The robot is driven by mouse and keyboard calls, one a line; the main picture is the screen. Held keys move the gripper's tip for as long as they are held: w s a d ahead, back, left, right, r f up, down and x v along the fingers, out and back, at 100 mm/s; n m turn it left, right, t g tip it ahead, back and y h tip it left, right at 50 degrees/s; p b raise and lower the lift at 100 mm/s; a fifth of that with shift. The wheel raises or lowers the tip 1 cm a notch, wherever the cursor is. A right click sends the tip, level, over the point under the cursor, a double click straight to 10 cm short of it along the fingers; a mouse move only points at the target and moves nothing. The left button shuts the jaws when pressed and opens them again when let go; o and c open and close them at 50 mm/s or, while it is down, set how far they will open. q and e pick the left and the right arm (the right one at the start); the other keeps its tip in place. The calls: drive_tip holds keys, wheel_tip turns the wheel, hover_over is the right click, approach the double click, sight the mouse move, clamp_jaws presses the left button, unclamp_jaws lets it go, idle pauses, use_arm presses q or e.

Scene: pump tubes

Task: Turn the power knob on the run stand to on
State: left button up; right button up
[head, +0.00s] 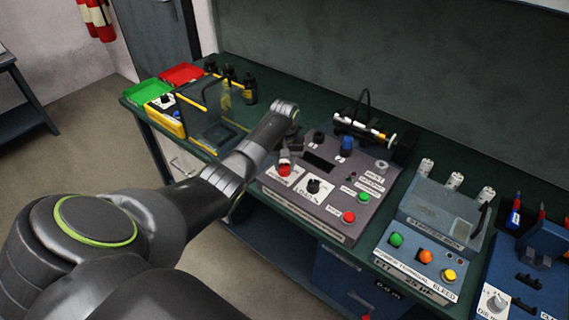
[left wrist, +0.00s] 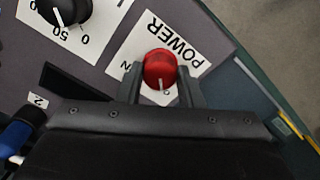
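The run stand is a grey sloped panel (head: 330,223) on the bench. Its red power knob (head: 285,171) sits at the panel's left end on a white label. In the left wrist view the red knob (left wrist: 160,68) stands between the two fingers of my left gripper (left wrist: 161,84), and both fingers appear to touch its sides. The knob's white mark points toward the gripper body, at a partly covered label starting with O. An N shows by the left finger. In the head view my left gripper (head: 285,158) reaches down from above onto the knob. My right gripper is not in view.
A black dial (head: 314,186), a green button (head: 363,196) and a red button (head: 348,216) are close by on the panel. A blue knob (head: 346,144) stands behind. A clear guard (head: 212,120) is to the left and a blue-grey control box (head: 420,262) to the right.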

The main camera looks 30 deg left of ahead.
use_arm(q)
drive_tip(key=c, duration=0.5)
drive_tip(key=shift+o, duration=0.2)
drive_tip(key=shift+r, duration=0.1)
drive_tip(key=m+p, duration=0.2)
drive_tip(key=m, duration=0.1)
drive_tip(key=shift+r, duration=0.1)
drive_tip(key=m+p, duration=0.1)
drive_tip(key=m, duration=0.3)
drive_tip(key=shift+m, duration=0.4)
drive_tip(key=m+p, duration=0.1)
drive_tip(key=m, duration=0.9)
drive_tip(key=shift+w+p, duration=0.1)
drive_tip(key=shift+p, duration=0.2)
